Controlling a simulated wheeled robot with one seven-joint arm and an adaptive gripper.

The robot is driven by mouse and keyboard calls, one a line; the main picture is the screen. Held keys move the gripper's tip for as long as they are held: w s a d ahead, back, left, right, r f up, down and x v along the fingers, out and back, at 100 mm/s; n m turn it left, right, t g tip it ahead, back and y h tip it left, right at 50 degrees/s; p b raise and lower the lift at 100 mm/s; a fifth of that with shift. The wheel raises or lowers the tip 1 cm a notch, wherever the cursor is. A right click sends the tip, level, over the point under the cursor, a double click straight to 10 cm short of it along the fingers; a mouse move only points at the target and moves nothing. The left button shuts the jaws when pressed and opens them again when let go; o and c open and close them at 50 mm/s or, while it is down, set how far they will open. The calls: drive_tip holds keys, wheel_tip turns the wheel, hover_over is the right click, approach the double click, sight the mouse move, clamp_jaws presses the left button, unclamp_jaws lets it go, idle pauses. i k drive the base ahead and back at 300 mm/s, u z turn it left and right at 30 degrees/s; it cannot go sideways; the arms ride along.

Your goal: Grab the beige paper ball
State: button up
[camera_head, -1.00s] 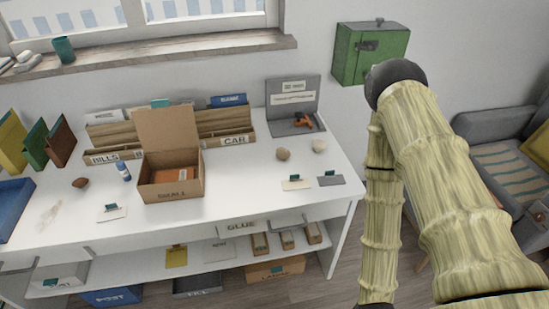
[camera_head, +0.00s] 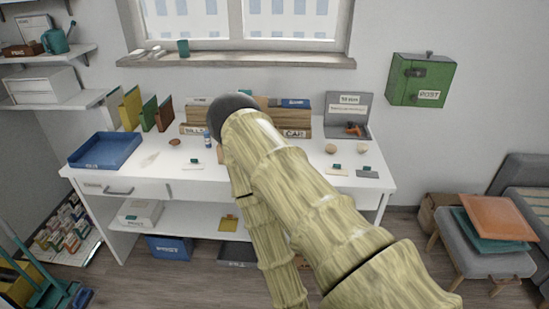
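Two small crumpled balls lie on the right part of the white desk top (camera_head: 310,175), below the grey box. The left one (camera_head: 331,148) is tan. The right one (camera_head: 362,147) is paler and beige; both are small in this view. A brown lump (camera_head: 175,141) lies farther left on the desk. My bamboo-textured arm crosses the middle of the view and hides part of the desk. My gripper is out of view.
A blue tray (camera_head: 105,148) stands at the desk's left end. A grey box (camera_head: 348,112) with an orange item stands behind the balls. A green wall box (camera_head: 421,80) hangs at right. A grey seat (camera_head: 490,262) stands right of the desk, with floor between.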

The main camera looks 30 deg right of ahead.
sight(331, 149)
drive_tip(key=u, duration=0.4)
drive_tip(key=i, duration=1.35)
drive_tip(key=z, duration=1.55)
drive_tip(key=i, duration=0.65)
drive_tip(key=z, duration=0.7)
